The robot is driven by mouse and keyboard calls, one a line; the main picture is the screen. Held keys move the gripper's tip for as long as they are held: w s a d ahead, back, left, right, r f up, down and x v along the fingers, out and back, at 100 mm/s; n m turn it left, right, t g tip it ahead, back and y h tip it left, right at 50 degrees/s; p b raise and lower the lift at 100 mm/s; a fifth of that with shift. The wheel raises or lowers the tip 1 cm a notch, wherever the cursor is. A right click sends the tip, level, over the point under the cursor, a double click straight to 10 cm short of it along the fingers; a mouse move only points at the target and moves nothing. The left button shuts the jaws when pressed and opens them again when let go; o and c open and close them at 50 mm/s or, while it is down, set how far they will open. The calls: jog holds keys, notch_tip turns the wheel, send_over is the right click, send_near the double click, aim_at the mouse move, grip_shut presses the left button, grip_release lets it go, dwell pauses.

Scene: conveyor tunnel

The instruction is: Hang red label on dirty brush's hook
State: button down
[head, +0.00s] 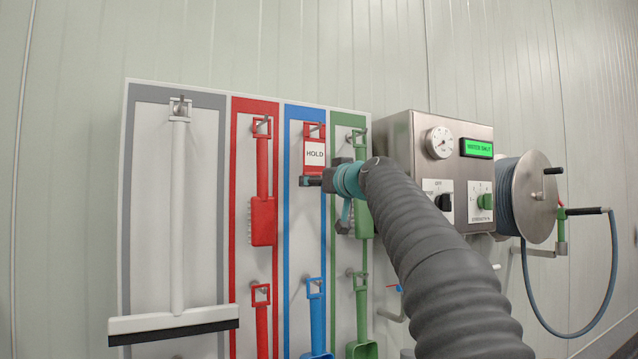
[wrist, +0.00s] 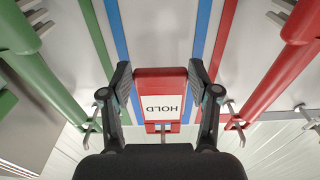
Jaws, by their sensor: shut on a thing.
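The red label (head: 314,155) has a white HOLD panel and an open frame at its top. It is upright at the upper hook (head: 317,128) of the blue column; I cannot tell whether the hook passes fully through the frame. My gripper (head: 325,180) is shut on the label's lower part. In the wrist view, the label (wrist: 160,82) shows upside down between the two fingers of my gripper (wrist: 160,70). A red brush (head: 263,220) hangs left of the label. A green brush (head: 363,222) hangs to the right, partly hidden by my arm. I cannot tell which brush is dirty.
A white squeegee (head: 178,230) hangs at the left of the board (head: 205,120). A blue scoop (head: 316,320) and a green scoop (head: 361,345) hang below. A steel control box (head: 400,130) and a hose reel (head: 525,195) are at the right.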

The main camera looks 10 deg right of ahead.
jog(key=shift+f, duration=0.25)
jog(key=shift+c, duration=1)
grip_release()
jog(key=v, duration=1.2)
jog(key=shift+f, duration=0.1)
